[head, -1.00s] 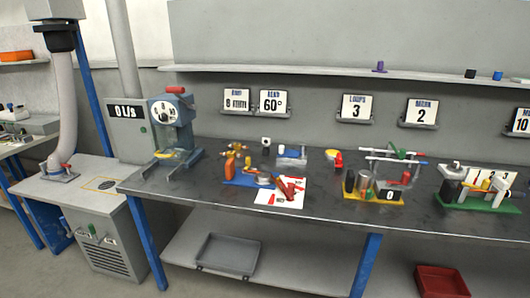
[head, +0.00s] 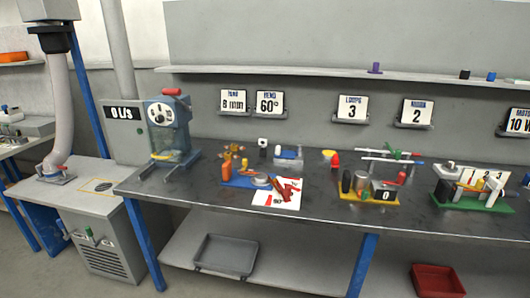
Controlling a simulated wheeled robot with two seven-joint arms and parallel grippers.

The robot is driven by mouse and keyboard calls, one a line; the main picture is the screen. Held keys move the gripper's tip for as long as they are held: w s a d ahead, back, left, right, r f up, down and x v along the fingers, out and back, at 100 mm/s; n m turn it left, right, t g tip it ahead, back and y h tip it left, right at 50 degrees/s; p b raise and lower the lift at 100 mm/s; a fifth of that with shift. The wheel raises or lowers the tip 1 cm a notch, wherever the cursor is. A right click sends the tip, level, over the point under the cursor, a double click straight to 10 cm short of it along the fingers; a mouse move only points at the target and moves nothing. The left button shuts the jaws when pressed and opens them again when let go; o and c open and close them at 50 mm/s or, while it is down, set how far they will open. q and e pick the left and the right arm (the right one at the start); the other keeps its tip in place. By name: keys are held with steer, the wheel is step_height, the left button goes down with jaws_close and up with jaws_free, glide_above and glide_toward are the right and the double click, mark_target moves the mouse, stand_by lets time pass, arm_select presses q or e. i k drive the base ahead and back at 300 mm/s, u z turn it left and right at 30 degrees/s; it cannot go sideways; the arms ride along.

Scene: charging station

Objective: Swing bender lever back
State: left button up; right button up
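What looks like the bender is a blue base plate (head: 238,181) on the bench, with a grey round disc (head: 261,180) and an orange upright part (head: 227,171). A red lever-like part (head: 285,190) lies at its right, over a white card (head: 268,202) with red marks. At this size I cannot tell exactly how the lever joins the disc or its angle. Neither of my grippers is in view, and nothing of mine touches the bender.
A blue machine (head: 168,130) stands left on the dark bench (head: 320,205). A yellow-based fixture (head: 350,194) and a green-based fixture (head: 447,203) stand to the right. A sign (head: 270,102) reads 60°. The bench's front strip is mostly clear.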

mark_target(287, 191)
steer(key=k, duration=0.45)
steer(key=u, duration=0.35)
steer(key=i, duration=1.05)
steer(key=u, duration=0.45)
